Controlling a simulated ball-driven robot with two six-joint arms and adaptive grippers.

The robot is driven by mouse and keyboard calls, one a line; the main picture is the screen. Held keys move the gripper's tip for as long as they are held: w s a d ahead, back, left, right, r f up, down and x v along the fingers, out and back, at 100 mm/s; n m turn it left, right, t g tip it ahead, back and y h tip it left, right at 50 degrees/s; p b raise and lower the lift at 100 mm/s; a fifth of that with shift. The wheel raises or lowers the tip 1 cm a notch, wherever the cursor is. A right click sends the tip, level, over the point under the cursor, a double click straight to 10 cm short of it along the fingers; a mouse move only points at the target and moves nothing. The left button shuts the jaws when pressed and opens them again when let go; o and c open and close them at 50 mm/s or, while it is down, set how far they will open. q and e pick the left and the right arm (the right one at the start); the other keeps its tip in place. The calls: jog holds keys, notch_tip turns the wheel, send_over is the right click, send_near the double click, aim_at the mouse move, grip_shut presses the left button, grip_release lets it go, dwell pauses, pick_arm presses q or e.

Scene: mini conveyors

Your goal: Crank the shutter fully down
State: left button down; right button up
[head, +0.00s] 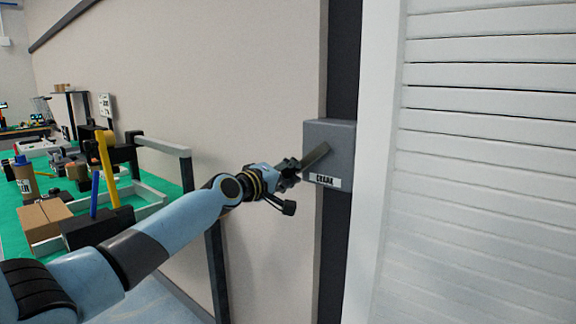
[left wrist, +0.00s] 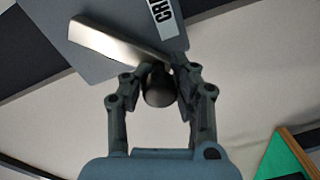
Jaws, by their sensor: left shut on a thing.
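The slatted white shutter (head: 490,150) fills the right side of the head view; its lower edge is not visible. The grey crank box (head: 336,135) with a label reading CRANK is mounted left of the shutter frame. A flat metal crank arm (head: 316,156) slants down and left across its face; the arm also shows in the left wrist view (left wrist: 115,42). My left gripper (head: 289,171) is at the crank arm's lower left end. In the left wrist view its fingers are shut around the dark round crank knob (left wrist: 159,87). My right gripper is out of view.
A beige wall (head: 180,80) runs along behind my left arm. A green-topped table (head: 12,222) at the left holds cardboard boxes (head: 45,218), a yellow post (head: 106,170) and a grey rail frame (head: 165,147). Open space surrounds the crank box's front.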

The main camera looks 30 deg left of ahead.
pick_arm(q)
jog(key=shift+s+d+f+n+p, duration=0.15)
jog(key=shift+d+f+n, duration=0.6)
jog(key=shift+n, duration=0.55)
jog(key=shift+s+d+f+n+p, duration=0.15)
jog(key=shift+d+f+n, duration=0.55)
jog(key=shift+n, duration=0.6)
jog(key=c, duration=1.5)
grip_release()
jog(key=o, duration=0.5)
jog(key=shift+s+a+r, duration=0.2)
jog(key=shift+s+r, duration=0.05)
jog(key=shift+s, duration=0.05)
jog(key=s, duration=1.1)
jog(key=shift+s+a+r, duration=0.25)
jog(key=shift+a+r, duration=0.05)
jog(key=shift+a, duration=0.05)
